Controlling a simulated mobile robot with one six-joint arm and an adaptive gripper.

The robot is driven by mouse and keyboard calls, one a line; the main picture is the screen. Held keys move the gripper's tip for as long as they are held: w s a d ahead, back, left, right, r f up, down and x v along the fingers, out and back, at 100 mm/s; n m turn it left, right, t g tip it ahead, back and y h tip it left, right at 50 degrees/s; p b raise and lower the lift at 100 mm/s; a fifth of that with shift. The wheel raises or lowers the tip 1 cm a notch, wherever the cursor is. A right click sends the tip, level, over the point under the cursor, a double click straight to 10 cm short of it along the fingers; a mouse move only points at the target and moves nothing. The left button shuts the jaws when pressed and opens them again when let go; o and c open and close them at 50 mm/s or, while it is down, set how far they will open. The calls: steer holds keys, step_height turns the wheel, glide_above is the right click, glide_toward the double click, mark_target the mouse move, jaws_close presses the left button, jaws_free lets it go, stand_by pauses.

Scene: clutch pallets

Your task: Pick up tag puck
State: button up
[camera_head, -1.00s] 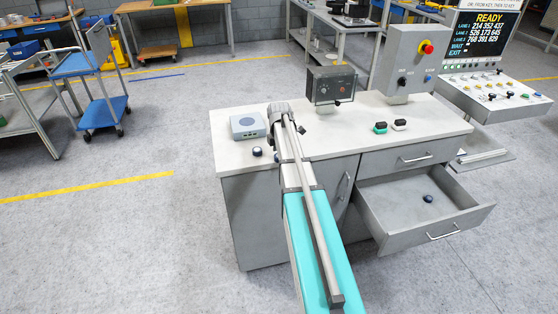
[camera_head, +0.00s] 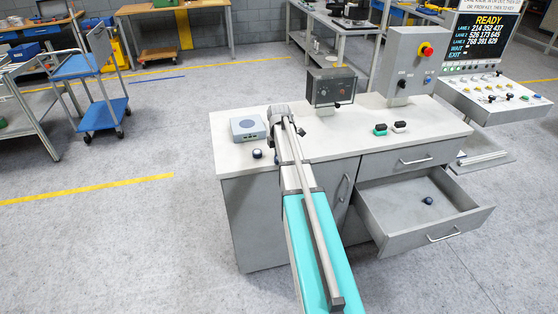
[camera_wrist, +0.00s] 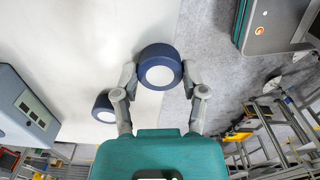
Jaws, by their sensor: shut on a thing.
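A dark blue round puck (camera_wrist: 160,68) with a white disc on its face sits between the fingers of my gripper (camera_wrist: 160,76) in the wrist view. My gripper is shut on it, with a finger at each side. I cannot tell whether the puck still touches the white bench top. My arm mostly hides the held puck and the gripper in the head view.
A grey-blue reader box (camera_head: 248,128) stands left on the bench (camera_head: 230,152). A dark dial box (camera_head: 331,86) and a control box with a red button (camera_head: 409,62) stand behind. Green and black items (camera_head: 390,128) lie right. An open drawer (camera_head: 400,207) holds a small dark blue puck (camera_head: 428,200).

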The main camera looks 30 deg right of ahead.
steer(key=shift+r, duration=0.2)
step_height(320, 180, up, 2)
steer(key=shift+p, duration=1.2)
steer(key=s+a+r+p, duration=0.5)
steer(key=s+r+p, duration=0.5)
steer(key=s, duration=0.3)
steer(key=shift+r+p, duration=0.3)
steer(key=shift+p, duration=0.05)
step_height(320, 180, down, 2)
steer(key=shift+f+b, duration=0.2)
steer(key=shift+b, duration=1.05)
